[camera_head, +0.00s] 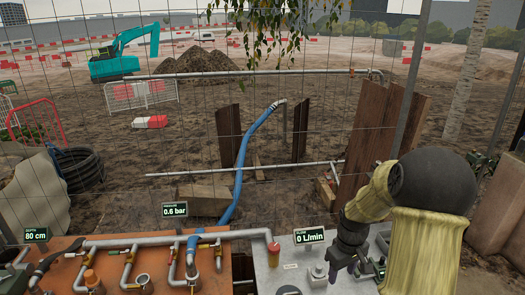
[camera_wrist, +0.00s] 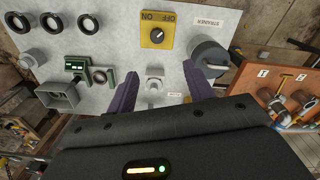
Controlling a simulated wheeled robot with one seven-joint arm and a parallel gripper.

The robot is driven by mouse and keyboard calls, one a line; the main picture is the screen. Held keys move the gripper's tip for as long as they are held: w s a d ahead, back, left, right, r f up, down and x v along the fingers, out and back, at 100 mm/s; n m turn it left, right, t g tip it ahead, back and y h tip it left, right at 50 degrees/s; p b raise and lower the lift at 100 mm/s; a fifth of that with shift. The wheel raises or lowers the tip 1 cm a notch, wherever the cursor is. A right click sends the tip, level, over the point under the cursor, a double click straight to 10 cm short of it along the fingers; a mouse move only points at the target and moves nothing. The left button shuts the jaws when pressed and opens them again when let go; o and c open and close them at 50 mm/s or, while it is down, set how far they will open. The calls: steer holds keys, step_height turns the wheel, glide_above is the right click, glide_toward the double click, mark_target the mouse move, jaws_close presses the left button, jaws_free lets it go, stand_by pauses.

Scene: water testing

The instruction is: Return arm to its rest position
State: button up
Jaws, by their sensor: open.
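My arm, with a yellowish sleeve (camera_head: 425,245) and dark joints, reaches in from the right in the head view, over the grey panel (camera_head: 285,275). My gripper (camera_wrist: 158,84) points at this panel in the wrist view. Its two purple fingers are apart, with nothing held between them. A small pale fitting (camera_wrist: 154,86) shows on the panel between the fingers; I cannot tell how far below them it is. A dark round knob (camera_wrist: 209,57) is close to the right finger. The head view does not show the fingertips clearly.
A yellow ON/OFF switch (camera_wrist: 157,32), several black rings and a green-framed part (camera_wrist: 76,68) are on the panel. An orange board (camera_head: 130,265) with pipes and valves stands to the left. Displays read 0 L/min (camera_head: 309,236), 0.6 bar (camera_head: 175,210) and 80 cm (camera_head: 36,235).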

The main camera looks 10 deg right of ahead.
steer(key=s+a+r+m+t, duration=0.2)
steer(key=s+a+r+m, duration=0.2)
steer(key=s+a, duration=0.8)
step_height(320, 180, up, 2)
steer(key=shift+s+a+r, duration=0.2)
steer(key=shift+a+r, duration=0.05)
steer(key=shift+a, duration=0.15)
